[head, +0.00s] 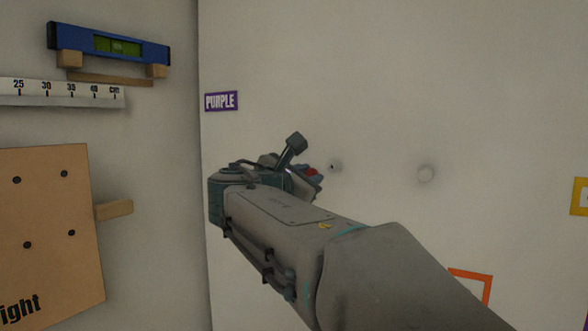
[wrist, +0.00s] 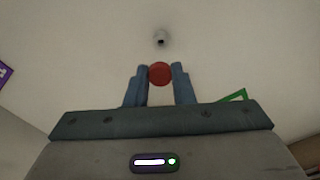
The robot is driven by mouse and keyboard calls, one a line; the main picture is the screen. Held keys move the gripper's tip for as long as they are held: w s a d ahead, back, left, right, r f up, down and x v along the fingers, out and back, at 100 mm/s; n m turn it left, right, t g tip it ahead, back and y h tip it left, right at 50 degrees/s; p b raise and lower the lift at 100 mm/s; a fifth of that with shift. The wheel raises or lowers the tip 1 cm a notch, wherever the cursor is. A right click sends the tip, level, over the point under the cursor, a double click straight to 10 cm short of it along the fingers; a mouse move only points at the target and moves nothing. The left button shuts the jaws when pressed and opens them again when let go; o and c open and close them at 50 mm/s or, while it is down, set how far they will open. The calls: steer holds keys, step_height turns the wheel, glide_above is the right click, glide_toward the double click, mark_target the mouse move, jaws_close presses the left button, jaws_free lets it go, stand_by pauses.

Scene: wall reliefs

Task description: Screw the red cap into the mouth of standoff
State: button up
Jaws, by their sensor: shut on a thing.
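The red cap (wrist: 160,74) is between the fingertips of my gripper (wrist: 160,82) in the wrist view, and the fingers are shut on it.
A "PURPLE" label (head: 221,101) is at upper left. On the side wall are a blue level (head: 110,44), a ruler (head: 60,93) and a wooden board (head: 48,225). The wall around the standoff is clear.

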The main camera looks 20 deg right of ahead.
mark_target(333, 166)
steer(key=shift+s+d+r, duration=0.1)
steer(key=shift+s+r, duration=0.1)
steer(key=shift+s, duration=0.05)
steer(key=shift+p+x, duration=0.35)
steer(key=shift+x, duration=2.55)
steer(key=shift+w+d, duration=0.45)
steer(key=shift+d, duration=0.1)
steer(key=o, duration=1)
steer(key=b+v, duration=0.3)
steer(key=v, duration=1)
steer(key=shift+s+a, duration=0.2)
steer(key=shift+a, duration=0.1)
